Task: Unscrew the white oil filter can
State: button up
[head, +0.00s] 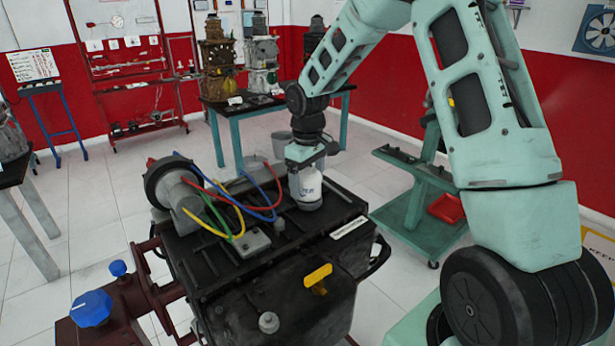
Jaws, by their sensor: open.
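The white oil filter can (305,187) stands upright on the top of the black engine block (222,272), near its back right part. It has dark lettering on its side. My gripper (306,165) is directly above the can, pointing down, with its fingers at the can's upper end. The gripper is open. The fingertips are small here, and I cannot tell whether they touch the can. The can's top is hidden by the gripper.
Red, blue, green and yellow cables (238,206) and a round grey housing (176,188) lie left of the can. A yellow handle (318,275) is at the front. A green cart (418,172) stands right; a table with engines (230,112) stands behind.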

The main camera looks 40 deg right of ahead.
aim_at(307, 170)
jog(key=shift+r, duration=0.15)
notch_tip(307, 170, up, 17)
jog(key=b, duration=0.3)
dwell(0.5)
